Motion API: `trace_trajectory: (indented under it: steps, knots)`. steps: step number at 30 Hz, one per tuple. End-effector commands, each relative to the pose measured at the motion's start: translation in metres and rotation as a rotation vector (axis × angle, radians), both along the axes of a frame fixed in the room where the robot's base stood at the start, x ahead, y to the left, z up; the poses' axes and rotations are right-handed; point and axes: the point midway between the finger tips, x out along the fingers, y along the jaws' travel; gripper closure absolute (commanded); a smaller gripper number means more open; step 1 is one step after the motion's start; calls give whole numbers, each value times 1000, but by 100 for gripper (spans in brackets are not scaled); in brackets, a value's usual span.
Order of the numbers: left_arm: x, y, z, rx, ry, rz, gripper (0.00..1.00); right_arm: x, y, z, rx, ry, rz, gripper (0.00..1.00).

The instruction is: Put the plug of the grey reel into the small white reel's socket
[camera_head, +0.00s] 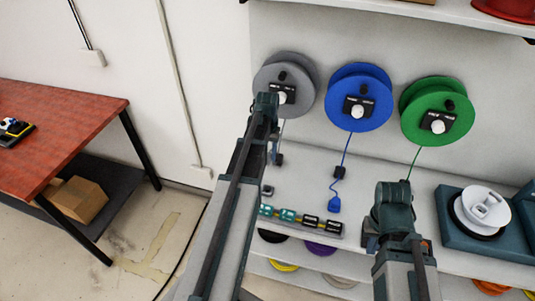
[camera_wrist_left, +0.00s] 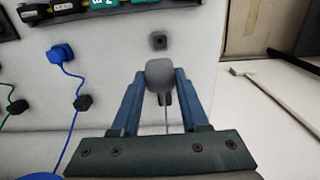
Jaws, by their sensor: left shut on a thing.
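The grey reel (camera_head: 286,76) hangs at the left of the wall row, and its thin cable runs down. My left gripper (camera_head: 275,152) is below it, partly hidden by my arm. In the left wrist view, its two blue fingers are shut on the grey plug (camera_wrist_left: 159,73), with the cable trailing from it. The plug is hard to make out in the head view. The small white reel (camera_head: 484,207), with a socket on its top, sits on a teal base at the right. My right gripper (camera_head: 371,240) is left of that base; its jaws cannot be made out.
A blue reel (camera_head: 358,97) and a green reel (camera_head: 437,110) hang beside the grey one. A row of labelled blocks (camera_head: 300,220) lies along the shelf front. A small dark square (camera_wrist_left: 158,41) is just beyond the held plug. A red table (camera_head: 70,125) stands left.

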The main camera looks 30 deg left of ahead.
Motion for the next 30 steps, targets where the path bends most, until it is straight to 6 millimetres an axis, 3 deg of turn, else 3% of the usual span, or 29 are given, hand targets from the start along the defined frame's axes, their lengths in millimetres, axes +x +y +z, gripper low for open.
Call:
trace_trajectory:
  steps: [19,30]
  knots:
    - [0,0,54,0,0,0,96,0,0,54,2,0,-10,100]
    - [0,0,55,0,0,0,96,0,0,55,2,-1,-11,100]
